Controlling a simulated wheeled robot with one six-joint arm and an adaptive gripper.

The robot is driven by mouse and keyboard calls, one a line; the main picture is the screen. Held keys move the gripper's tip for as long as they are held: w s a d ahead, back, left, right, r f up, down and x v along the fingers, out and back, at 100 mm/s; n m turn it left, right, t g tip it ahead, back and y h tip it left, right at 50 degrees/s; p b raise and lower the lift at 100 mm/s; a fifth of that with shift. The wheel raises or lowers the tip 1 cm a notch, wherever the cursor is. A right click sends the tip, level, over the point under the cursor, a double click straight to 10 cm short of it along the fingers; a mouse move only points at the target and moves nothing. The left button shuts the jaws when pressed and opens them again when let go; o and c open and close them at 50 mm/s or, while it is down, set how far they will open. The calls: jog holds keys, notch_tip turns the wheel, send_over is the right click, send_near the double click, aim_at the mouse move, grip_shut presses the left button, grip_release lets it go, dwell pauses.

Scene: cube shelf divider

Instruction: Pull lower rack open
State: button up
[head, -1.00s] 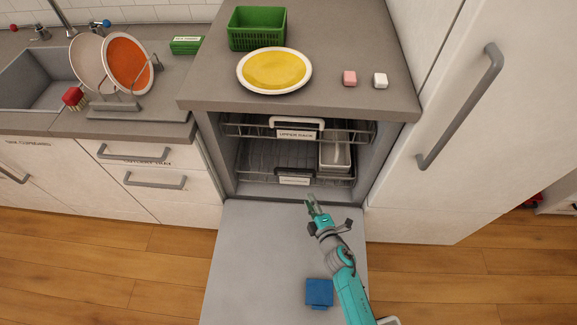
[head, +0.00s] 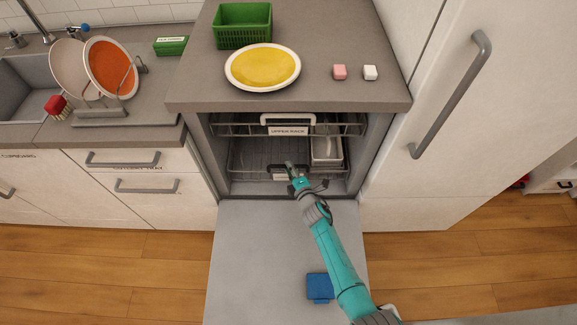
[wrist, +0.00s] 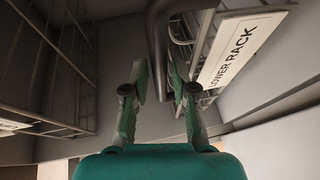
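The lower rack (head: 250,158) is a dark wire rack inside the open dishwasher. In the wrist view its white "LOWER RACK" label (wrist: 235,52) stands at an angle on the right. A dark bar handle (wrist: 157,28) bends down between my fingers. My gripper (wrist: 158,75) has its two fingers apart, one on each side of the bar, with visible gaps. In the head view my gripper (head: 290,166) is at the front of the lower rack and hides part of its handle and label.
The upper rack (head: 235,130) is pushed in above. The dishwasher door (head: 255,260) lies open below, with a blue block (head: 319,287) on it. A light grey container (head: 326,148) stands in the lower rack. A tall cabinet (head: 480,130) is close on the right.

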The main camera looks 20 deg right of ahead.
jog(key=shift+w+f, duration=0.15)
jog(key=shift+w, duration=0.7)
grip_shut()
jog(key=shift+s, duration=0.1)
